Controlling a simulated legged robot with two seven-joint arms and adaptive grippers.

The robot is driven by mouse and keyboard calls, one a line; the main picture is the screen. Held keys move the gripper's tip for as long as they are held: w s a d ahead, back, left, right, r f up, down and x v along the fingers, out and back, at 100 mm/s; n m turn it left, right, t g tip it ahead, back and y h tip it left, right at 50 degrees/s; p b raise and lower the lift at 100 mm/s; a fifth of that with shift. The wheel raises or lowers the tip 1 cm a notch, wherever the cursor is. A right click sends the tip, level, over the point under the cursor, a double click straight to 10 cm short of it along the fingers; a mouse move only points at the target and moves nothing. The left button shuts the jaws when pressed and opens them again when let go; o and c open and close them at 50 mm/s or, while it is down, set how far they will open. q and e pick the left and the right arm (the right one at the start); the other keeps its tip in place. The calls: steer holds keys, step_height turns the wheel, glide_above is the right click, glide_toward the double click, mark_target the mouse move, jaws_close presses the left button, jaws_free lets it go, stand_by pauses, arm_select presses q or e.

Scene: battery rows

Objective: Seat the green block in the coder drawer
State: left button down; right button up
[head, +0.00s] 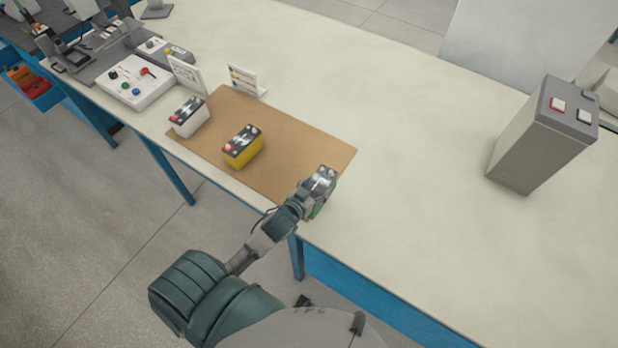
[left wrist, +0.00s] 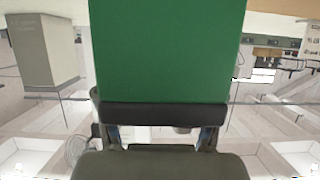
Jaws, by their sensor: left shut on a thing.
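My left gripper (head: 318,185) is shut on the green block, over the near right part of the brown mat (head: 310,140). In the head view only a small green part of the block (head: 321,208) shows beside the fingers; its grey top with terminals is partly covered. In the left wrist view the green block (left wrist: 168,50) fills the upper middle, just beyond the dark gripper pad (left wrist: 165,114). I cannot tell whether the block touches the mat. No drawer is clearly marked as the coder drawer. My right gripper is not in view.
A yellow block (head: 243,150) and a white block (head: 188,118) stand on the mat, with small sign cards (head: 243,80) behind. A button panel (head: 138,82) and a blue drawer with orange pieces (head: 30,85) are at left. A tall grey box (head: 540,135) stands right; the table between is clear.

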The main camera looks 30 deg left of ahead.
arm_select(q)
steer(key=shift+w+d+f, duration=0.75)
steer(key=shift+w+d, duration=0.1)
steer(key=shift+w, duration=1.3)
steer(key=shift+w+d+f, duration=0.7)
steer(key=shift+w+d, duration=0.1)
steer(key=shift+w, duration=1.3)
steer(key=shift+w+d+f, duration=0.75)
steer(key=shift+w+d, duration=0.1)
steer(key=shift+w, duration=1.3)
steer(key=shift+c, duration=1.7)
jaws_free()
steer(key=shift+f, duration=0.15)
steer(key=shift+o, duration=0.9)
steer(key=shift+s+d, duration=0.1)
steer(key=shift+s, duration=0.1)
